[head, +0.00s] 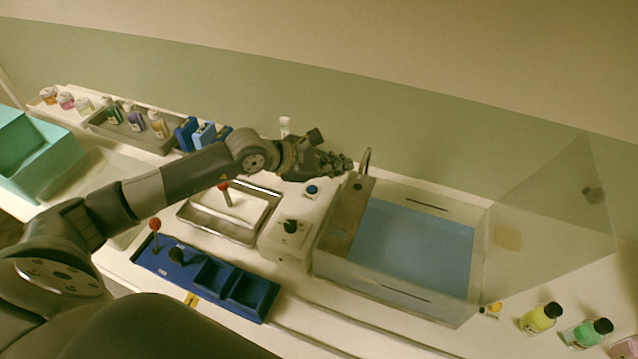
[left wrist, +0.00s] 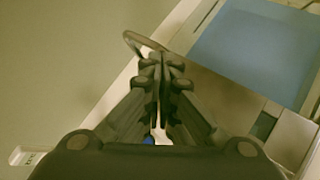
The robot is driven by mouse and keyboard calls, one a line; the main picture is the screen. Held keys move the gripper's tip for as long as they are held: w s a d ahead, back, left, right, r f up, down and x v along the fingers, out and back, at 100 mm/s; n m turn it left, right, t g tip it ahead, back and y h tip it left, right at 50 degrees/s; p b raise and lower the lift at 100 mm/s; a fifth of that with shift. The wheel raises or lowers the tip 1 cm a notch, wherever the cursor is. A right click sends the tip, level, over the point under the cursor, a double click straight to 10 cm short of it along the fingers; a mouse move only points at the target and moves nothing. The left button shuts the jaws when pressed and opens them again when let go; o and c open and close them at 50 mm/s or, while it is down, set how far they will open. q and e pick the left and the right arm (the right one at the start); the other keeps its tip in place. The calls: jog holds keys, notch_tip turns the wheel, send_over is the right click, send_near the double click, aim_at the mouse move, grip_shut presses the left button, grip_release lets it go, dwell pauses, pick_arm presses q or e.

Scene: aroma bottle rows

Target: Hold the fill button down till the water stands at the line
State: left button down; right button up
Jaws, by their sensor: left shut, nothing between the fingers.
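The clear tank (head: 335,262) holds blue water (head: 415,245) under a thin curved spout (head: 366,158). The water also shows in the left wrist view (left wrist: 255,45). A dark slit-like mark (head: 426,205) is on the tank's far side; I cannot tell whether it is the fill line. The white control box (head: 290,258) beside the tank has a blue button (head: 312,190) and a black knob (head: 291,227). My left gripper (head: 347,164) is shut and empty, beyond the button and near the spout, apparently above the box. My right gripper is not in view.
A clear panel (head: 560,205) stands open at the tank's right. A metal tray (head: 188,212) and a blue holder (head: 165,270) with red-knobbed sticks lie to the left. Several bottles stand in the left back row; a yellow bottle (head: 538,318) is at the right front.

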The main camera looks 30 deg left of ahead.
aim_at(314, 191)
pick_arm(q)
jog(key=w+a+f+m+y, duration=0.1)
jog(key=w+a+y, duration=0.1)
jog(key=a, duration=0.5)
jog(key=shift+a+f+y, duration=0.15)
jog(key=shift+a+y, duration=0.05)
jog(key=shift+y, duration=0.5)
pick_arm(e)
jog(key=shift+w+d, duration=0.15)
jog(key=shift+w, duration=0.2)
pick_arm(q)
jog(key=shift+f, duration=0.1)
